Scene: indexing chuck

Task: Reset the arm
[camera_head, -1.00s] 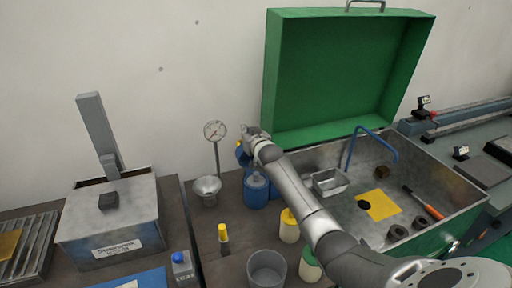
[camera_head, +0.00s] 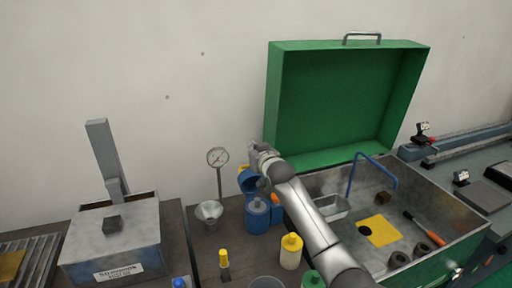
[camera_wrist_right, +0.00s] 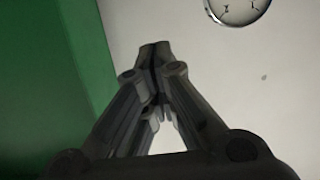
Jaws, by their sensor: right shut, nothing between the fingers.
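My right arm (camera_head: 305,209) reaches up from the lower right in the head view, with its wrist above the blue containers. My right gripper (camera_wrist_right: 156,50) is shut and empty in the right wrist view, pointing towards the wall. Its fingers are mostly hidden behind the wrist in the head view. A dial gauge (camera_head: 217,158) on a post stands left of the wrist; part of the dial (camera_wrist_right: 238,8) shows at the top of the wrist view, apart from the fingers. My left gripper is not in view.
A blue container (camera_head: 257,217) stands below the wrist, with yellow (camera_head: 291,252) and green containers nearer. The green-lidded metal box (camera_head: 345,105) is open on the right, with a blue handle (camera_head: 371,157). A grey lidded box (camera_head: 112,243) stands on the left. A metal funnel (camera_head: 209,211) is below the gauge.

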